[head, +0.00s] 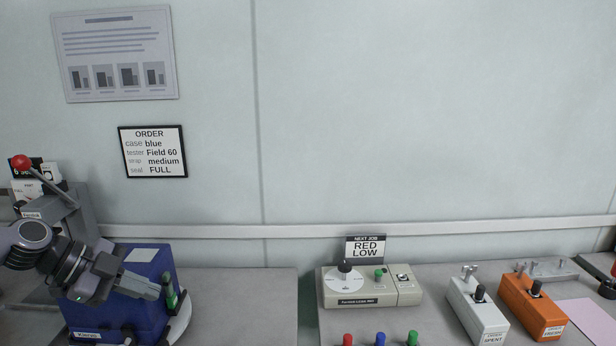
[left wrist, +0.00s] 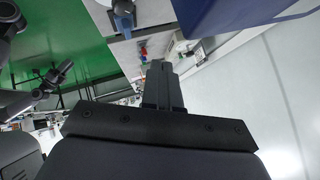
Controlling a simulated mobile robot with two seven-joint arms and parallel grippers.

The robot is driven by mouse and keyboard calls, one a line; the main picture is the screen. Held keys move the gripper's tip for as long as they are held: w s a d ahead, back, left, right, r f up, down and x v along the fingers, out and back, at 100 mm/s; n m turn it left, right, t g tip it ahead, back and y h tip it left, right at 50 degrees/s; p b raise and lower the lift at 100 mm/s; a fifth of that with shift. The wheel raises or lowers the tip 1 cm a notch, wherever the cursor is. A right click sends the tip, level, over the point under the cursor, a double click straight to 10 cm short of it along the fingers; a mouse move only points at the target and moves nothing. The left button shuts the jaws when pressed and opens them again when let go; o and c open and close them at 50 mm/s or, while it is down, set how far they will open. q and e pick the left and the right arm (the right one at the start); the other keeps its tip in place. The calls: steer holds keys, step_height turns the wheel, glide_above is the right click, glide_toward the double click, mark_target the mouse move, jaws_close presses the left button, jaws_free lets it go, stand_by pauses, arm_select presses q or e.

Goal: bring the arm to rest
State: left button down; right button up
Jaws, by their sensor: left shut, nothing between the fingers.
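My left gripper (head: 156,291) comes in from the left in the head view, in front of the blue case (head: 140,318). Its fingers are together with nothing between them. They overlap the case in the picture; I cannot tell whether they touch it. In the left wrist view the shut fingers (left wrist: 160,68) point up the picture, with the blue case (left wrist: 235,12) above and to the right, apart from them. My right gripper is not in view.
A tester with a dial (head: 345,283) stands on the right bench with red, blue and green knobs before it. A grey box (head: 474,312) and an orange box (head: 532,308) stand further right. A lever with a red ball (head: 22,162) rises at far left. Bench right of the case is bare.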

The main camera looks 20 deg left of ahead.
arm_select(q)
steer(key=s+d+f+n+t+y, duration=0.1)
steer(key=d+f+n+t+y, duration=0.1)
steer(key=f+n, duration=0.2)
steer(key=s+d+f+n+t+y, duration=0.1)
steer(key=d+f+n+t+y, duration=0.1)
steer(key=f+n+y, duration=0.1)
steer(key=s+d+f+n+t+y, duration=0.2)
steer(key=f+n, duration=0.2)
steer(key=f, duration=0.2)
steer(key=shift+n+t+y, duration=0.3)
steer(key=s+d+f+n+g, duration=0.25)
steer(key=s+d+g, duration=0.3)
steer(key=s, duration=0.35)
steer(key=s+d+f+n+g, duration=0.1)
steer(key=s+d+f+g, duration=0.3)
steer(key=s+d, duration=0.35)
steer(key=w+d+f+m+t+h+p, duration=0.1)
steer(key=w+d+f+t+h+p, duration=0.1)
steer(key=w+f+t, duration=0.3)
steer(key=shift+w+f+t+h+p, duration=0.3)
steer(key=shift+f+t+p, duration=0.25)
steer(key=shift+t, duration=0.4)
